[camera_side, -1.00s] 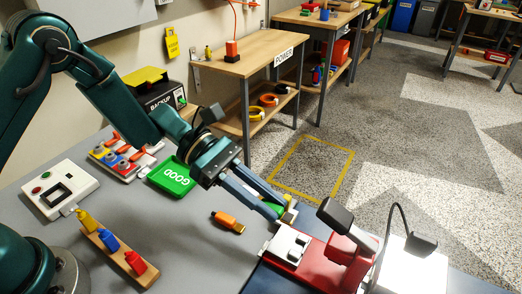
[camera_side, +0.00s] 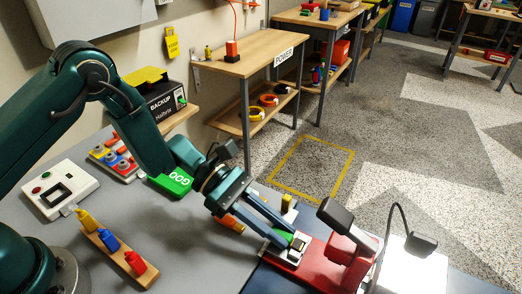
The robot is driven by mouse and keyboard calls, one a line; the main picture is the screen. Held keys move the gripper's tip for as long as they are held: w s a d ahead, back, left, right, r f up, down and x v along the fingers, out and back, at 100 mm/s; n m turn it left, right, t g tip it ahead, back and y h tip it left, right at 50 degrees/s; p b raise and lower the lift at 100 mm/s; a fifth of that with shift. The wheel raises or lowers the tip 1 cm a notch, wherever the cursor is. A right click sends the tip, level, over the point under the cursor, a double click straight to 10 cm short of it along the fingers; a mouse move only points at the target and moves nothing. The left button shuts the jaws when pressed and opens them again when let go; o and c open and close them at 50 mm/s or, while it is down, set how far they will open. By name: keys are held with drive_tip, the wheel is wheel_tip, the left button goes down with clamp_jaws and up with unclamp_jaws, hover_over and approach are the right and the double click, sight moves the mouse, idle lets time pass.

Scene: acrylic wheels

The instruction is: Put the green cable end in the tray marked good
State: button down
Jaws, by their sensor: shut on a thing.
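The green cable end (camera_side: 284,237) is between the fingertips of my gripper (camera_side: 287,240), which is shut on it. Only a small part of the green shows. My gripper is at the pale block on the left end of the red fixture (camera_side: 316,258); I cannot tell whether the cable end touches that block. The green tray marked good (camera_side: 174,183) lies on the grey bench, further back and to the left. My arm hides the right part of the tray and its last letter.
An orange cable end (camera_side: 226,219) lies partly hidden under my gripper. A small yellow-topped block (camera_side: 287,203) stands just behind the fingers. A wooden rack (camera_side: 112,250) holds yellow, blue and red pieces. A white button box (camera_side: 61,189) stands at left.

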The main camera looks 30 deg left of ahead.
drive_tip(key=c, duration=0.8)
unclamp_jaws()
drive_tip(key=shift+f, duration=0.1)
